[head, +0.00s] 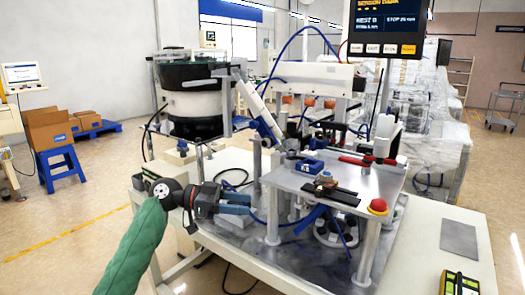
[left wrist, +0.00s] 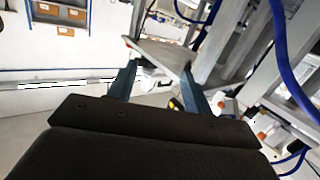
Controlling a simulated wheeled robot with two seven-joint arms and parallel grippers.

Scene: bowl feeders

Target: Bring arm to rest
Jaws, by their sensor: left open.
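My left arm, in a green sleeve, comes in from the lower left of the head view. Its left gripper (head: 250,204) is level beside the left side of the machine table, its two blue fingers pointing right. The fingers are apart with nothing between them. In the left wrist view the left gripper (left wrist: 160,82) also shows open and empty, with a grey plate edge and metal posts beyond the fingers. My right gripper is not in view.
The raised metal plate (head: 340,188) on posts stands right of the gripper, with a red button (head: 377,207) at its corner. A bowl feeder (head: 194,100) stands behind. Blue tubes hang around the machine. A handheld device (head: 459,284) lies at front right.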

